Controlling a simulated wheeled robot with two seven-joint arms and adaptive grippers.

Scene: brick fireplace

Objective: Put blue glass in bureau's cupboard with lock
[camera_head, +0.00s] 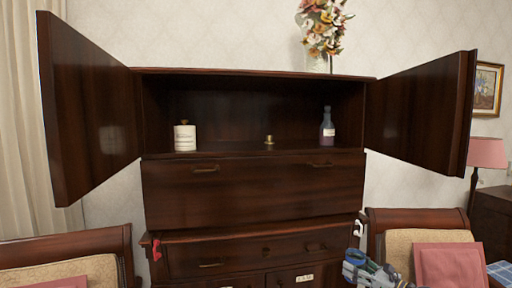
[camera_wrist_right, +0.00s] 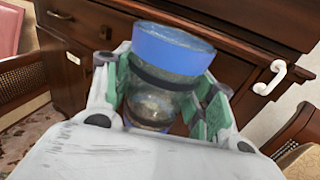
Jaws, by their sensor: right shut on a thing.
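The blue glass (camera_wrist_right: 174,50), clear with a blue band around its rim, is held between the green-padded fingers of my right gripper (camera_wrist_right: 168,92) in the wrist view. In the head view my right gripper (camera_head: 358,264) is low, in front of the right side of the bureau (camera_head: 250,190), below the upper compartment. The bureau's upper compartment (camera_head: 225,105) stands open, with its left door (camera_head: 85,110) and right door (camera_head: 418,108) swung wide. Lower doors with small pale labels (camera_head: 304,278) show only at the bottom edge. My left gripper is not in view.
The upper compartment holds a white container (camera_head: 185,137), a small brass piece (camera_head: 269,140) and a purple bottle (camera_head: 327,128), with bare shelf between them. Chairs stand at left (camera_head: 70,250) and right (camera_head: 420,220). A white hook (camera_wrist_right: 270,78) projects from the bureau's side.

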